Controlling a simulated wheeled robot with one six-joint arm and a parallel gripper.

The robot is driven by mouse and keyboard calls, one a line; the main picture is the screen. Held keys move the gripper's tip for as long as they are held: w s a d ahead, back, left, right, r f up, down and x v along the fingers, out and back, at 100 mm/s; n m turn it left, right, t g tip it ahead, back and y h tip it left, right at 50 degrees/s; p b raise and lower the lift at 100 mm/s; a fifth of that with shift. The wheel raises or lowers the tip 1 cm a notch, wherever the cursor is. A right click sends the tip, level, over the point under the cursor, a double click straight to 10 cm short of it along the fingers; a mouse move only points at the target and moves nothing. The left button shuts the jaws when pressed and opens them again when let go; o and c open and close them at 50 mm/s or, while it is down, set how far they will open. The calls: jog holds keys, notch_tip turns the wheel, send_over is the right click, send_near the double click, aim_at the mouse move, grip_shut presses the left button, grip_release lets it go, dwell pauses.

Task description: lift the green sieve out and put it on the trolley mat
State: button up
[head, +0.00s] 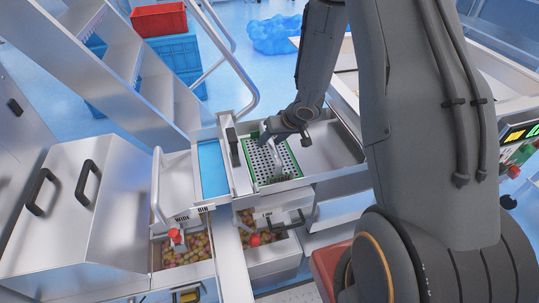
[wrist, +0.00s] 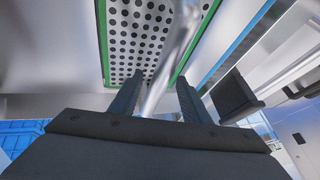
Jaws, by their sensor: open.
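The green sieve (head: 272,162) is a perforated metal plate with a green rim, set in a steel unit in the middle of the head view. It fills the top of the wrist view (wrist: 137,38). My gripper (head: 266,139) is over its far part, partly hidden by my own wrist. In the wrist view my gripper (wrist: 160,84) is open, with a blurred shiny handle bar (wrist: 172,62) running between its fingers; contact cannot be told. A blue mat-like surface (head: 212,168) lies just left of the sieve; whether it is the trolley mat is unclear.
A steel tray surface (head: 325,148) is right of the sieve. Below are bins of small colourful snacks (head: 187,250) with red knobs. A lidded steel box (head: 80,205) and steps stand left. A red crate (head: 158,19) sits on blue crates behind. My arm hides much of the right.

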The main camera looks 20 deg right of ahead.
aim_at(266, 155)
jog(key=x, duration=0.5)
jog(key=shift+d, duration=0.1)
jog(key=shift+r, duration=0.1)
grip_shut()
